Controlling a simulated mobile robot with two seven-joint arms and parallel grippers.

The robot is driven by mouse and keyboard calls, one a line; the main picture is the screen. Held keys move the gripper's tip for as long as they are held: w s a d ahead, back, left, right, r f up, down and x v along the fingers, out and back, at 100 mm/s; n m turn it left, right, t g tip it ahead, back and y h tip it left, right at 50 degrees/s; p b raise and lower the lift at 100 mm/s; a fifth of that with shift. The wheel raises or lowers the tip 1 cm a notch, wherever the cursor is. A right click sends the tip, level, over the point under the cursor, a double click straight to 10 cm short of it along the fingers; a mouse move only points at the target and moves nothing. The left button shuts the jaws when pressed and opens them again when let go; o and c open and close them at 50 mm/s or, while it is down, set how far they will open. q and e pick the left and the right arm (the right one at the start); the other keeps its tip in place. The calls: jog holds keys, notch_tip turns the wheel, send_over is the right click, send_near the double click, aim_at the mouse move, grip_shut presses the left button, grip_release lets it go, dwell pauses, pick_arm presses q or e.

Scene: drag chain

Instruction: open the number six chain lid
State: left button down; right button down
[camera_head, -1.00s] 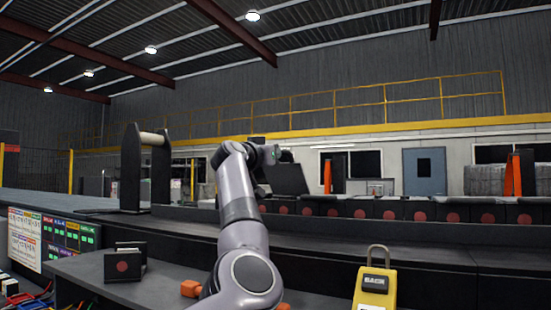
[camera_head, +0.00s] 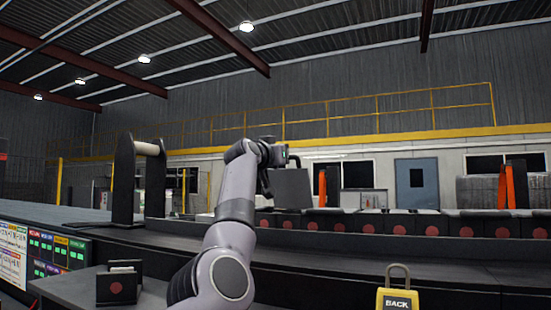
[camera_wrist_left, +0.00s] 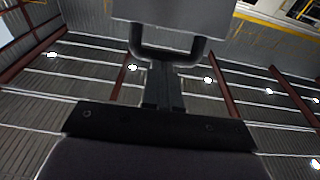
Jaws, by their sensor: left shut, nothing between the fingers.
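The drag chain (camera_head: 405,226) is a row of black links with red round marks, running to the right across the middle of the head view. A dark square lid (camera_head: 292,190) stands raised at its left end, tight by my left gripper (camera_head: 291,160). I cannot read its number. In the left wrist view a grey plate, probably this lid (camera_wrist_left: 180,12), fills the top, just beyond the black shut fingers of my left gripper (camera_wrist_left: 168,52). Nothing shows between the fingers. Whether they touch the lid is unclear. My right gripper is not in view.
A yellow padlock-shaped tag marked BACK (camera_head: 397,300) stands at the front right. A black block with a red mark (camera_head: 118,287) sits on the front-left ledge. A black frame with a pale roller (camera_head: 148,148) stands behind it. A panel with green displays (camera_head: 62,252) is at left.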

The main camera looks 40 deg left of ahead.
pick_arm(q)
jog(key=shift+w+a+r, duration=0.2)
jog(key=shift+w+r, duration=0.2)
jog(key=shift+w, duration=0.1)
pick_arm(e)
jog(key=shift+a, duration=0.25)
pick_arm(q)
jog(key=shift+w, duration=0.2)
jog(key=shift+s+r, duration=0.1)
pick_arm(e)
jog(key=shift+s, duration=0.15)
